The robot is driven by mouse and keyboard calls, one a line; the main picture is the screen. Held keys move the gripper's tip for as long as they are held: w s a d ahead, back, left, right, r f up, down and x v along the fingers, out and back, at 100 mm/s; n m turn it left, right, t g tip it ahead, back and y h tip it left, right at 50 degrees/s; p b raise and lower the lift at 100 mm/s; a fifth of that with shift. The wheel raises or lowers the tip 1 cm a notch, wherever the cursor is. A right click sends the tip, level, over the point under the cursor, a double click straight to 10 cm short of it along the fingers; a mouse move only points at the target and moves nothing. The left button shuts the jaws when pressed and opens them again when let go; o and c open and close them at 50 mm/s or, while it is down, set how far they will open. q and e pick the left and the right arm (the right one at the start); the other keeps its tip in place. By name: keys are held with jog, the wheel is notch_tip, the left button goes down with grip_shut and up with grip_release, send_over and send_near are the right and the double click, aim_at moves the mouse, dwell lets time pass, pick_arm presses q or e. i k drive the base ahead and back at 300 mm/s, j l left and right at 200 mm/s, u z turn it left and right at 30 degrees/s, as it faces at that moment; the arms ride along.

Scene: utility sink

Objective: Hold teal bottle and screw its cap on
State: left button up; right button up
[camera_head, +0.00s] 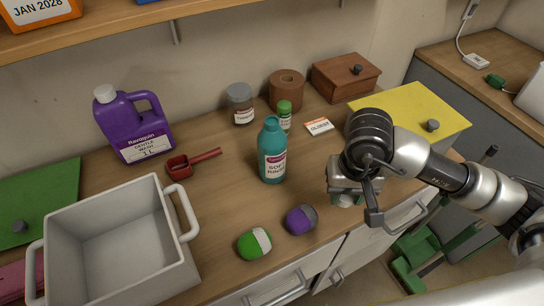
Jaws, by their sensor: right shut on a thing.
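The teal bottle (272,158) stands upright on the wooden counter, with a white and red label facing me. Its narrow teal neck is at the top, and I see no separate cap on it. My right gripper (346,196) is to the right of the bottle and apart from it, near the counter's front edge. It is shut on a small pale thing, mostly hidden by the gripper, so I cannot tell for sure that it is the cap. My left gripper is not in view.
A small green bottle (284,117) stands close behind the teal bottle. Purple (297,221) and green (251,245) balls lie in front. A red scoop (180,167), purple jug (134,128) and white bin (117,245) are left. A yellow board (425,103) is right.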

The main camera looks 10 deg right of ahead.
aim_at(271, 141)
jog(key=l+u, duration=0.25)
jog(key=k+l+u, duration=0.25)
jog(key=l, duration=0.15)
jog(key=l+u, duration=0.25)
jog(key=k+l+u, duration=0.25)
jog(key=i+l, duration=0.05)
jog(key=l, duration=0.05)
